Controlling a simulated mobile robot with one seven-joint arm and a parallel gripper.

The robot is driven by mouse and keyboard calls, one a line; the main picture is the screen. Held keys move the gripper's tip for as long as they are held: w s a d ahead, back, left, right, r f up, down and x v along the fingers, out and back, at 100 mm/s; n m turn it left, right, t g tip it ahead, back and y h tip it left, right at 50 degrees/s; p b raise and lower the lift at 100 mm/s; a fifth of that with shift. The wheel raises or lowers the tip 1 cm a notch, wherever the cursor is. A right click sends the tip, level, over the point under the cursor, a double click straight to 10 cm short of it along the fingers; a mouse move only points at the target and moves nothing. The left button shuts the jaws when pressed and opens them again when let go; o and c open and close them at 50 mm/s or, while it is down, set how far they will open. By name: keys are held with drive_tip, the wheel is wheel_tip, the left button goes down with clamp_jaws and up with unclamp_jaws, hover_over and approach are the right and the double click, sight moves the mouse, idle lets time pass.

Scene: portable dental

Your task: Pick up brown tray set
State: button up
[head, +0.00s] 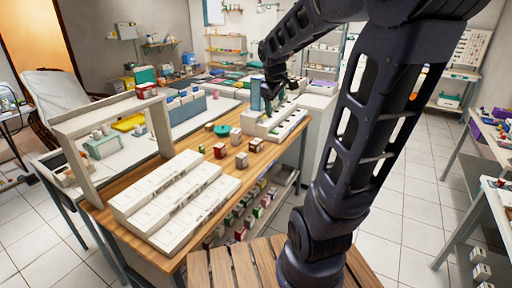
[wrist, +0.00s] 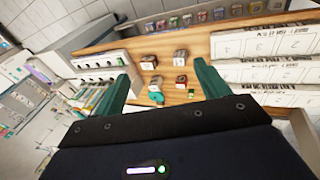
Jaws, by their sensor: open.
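My gripper (head: 274,104) hangs over the far end of the wooden worktable in the head view, near a white slotted rack (head: 275,123). In the wrist view my gripper (wrist: 162,78) has its two teal fingers spread wide apart, with nothing held between them. Small boxes (wrist: 180,59) show on the wood beyond the fingers. I cannot pick out a brown tray set with certainty in either view; the things around the gripper in the head view are small and partly hidden by it.
A blue bin (head: 188,108) stands behind. Tiled floor (head: 405,200) is clear at right.

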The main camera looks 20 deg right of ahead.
drive_tip(key=w+f+n, duration=0.5)
drive_tip(key=w, duration=0.7)
drive_tip(key=n+g+h, duration=0.1)
drive_tip(key=n, duration=1.1)
approach(256, 141)
drive_tip(key=shift+w+d+f, duration=0.15)
drive_tip(key=shift+w+f, duration=0.2)
drive_tip(key=shift+f, duration=0.1)
drive_tip(key=shift+w+f+n, duration=0.25)
drive_tip(key=shift+f+n, duration=0.05)
drive_tip(key=shift+f, duration=0.15)
drive_tip(key=shift+h, duration=0.3)
drive_tip(key=x, duration=0.5)
drive_tip(key=shift+f, duration=0.25)
drive_tip(key=shift+d+f, duration=0.1)
drive_tip(key=shift+f, duration=0.45)
drive_tip(key=shift+s+x, duration=0.2)
drive_tip(key=shift+x, duration=1.75)
drive_tip(key=shift+f, duration=0.1)
drive_tip(key=c, duration=1.2)
